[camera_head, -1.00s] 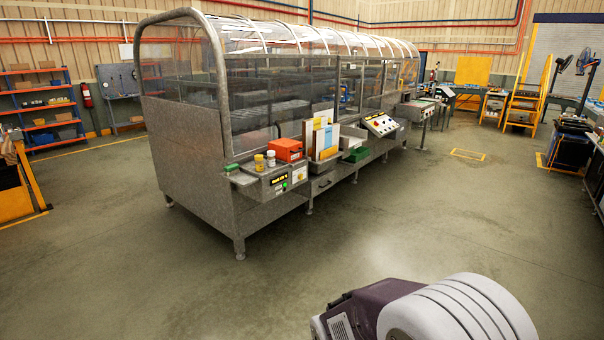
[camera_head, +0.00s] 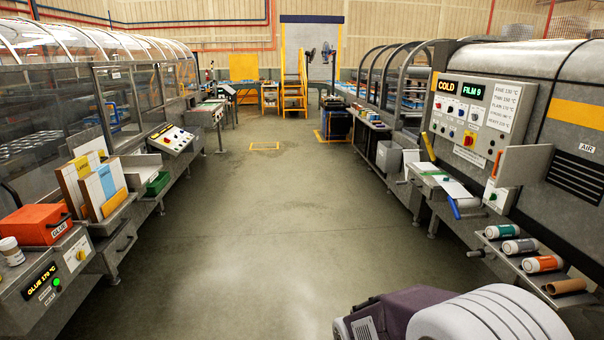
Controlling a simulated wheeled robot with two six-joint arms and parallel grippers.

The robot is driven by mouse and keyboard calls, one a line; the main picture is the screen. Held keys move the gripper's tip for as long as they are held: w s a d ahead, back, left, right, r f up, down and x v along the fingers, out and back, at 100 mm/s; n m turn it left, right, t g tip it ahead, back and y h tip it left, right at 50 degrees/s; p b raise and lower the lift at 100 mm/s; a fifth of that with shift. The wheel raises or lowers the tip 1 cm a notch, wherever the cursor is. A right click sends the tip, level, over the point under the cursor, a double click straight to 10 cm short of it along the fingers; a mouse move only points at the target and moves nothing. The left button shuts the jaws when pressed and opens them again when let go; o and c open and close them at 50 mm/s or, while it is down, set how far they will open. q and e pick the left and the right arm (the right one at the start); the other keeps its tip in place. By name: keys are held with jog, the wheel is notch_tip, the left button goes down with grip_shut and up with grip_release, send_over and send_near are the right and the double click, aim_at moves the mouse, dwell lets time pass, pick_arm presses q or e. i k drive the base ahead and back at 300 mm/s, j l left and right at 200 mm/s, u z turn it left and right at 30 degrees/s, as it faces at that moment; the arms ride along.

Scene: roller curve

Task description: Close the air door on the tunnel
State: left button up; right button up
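The tunnel-like machine with a rounded grey hood (camera_head: 500,75) stands along the right side. Its control panel (camera_head: 475,110) has displays reading COLD and FILM 9. A black slatted vent (camera_head: 575,178) sits on its side, beside a label reading AIR (camera_head: 587,148). A plain grey plate (camera_head: 524,165) juts out left of the vent. Neither gripper is in view; only a white and purple part of my own body shows at bottom right.
A long machine with a clear arched cover (camera_head: 50,100) lines the left, with an orange glue box (camera_head: 36,225) in front. A shelf with several rolls (camera_head: 520,246) juts out at right. A clear concrete aisle (camera_head: 270,230) runs between, toward yellow steps (camera_head: 295,90).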

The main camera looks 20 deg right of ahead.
aim_at(522, 164)
jog(key=i+l+z, duration=0.2)
jog(key=i, duration=0.35)
jog(key=i+z, duration=0.2)
jog(key=i, duration=0.35)
jog(key=i+z, duration=0.2)
jog(key=i, duration=0.35)
jog(key=i+j+z, duration=0.15)
jog(key=i, duration=0.35)
jog(key=i+j+z, duration=0.2)
jog(key=i, duration=0.35)
jog(key=i+j+z, duration=0.2)
jog(key=i, duration=0.35)
jog(key=i+z, duration=0.3)
jog(key=i, duration=0.2)
jog(key=i+j+z, duration=0.15)
jog(key=i+z, duration=0.15)
jog(key=i, duration=0.15)
jog(key=i+j+z, duration=0.25)
jog(key=i, duration=0.25)
jog(key=z, duration=1.85)
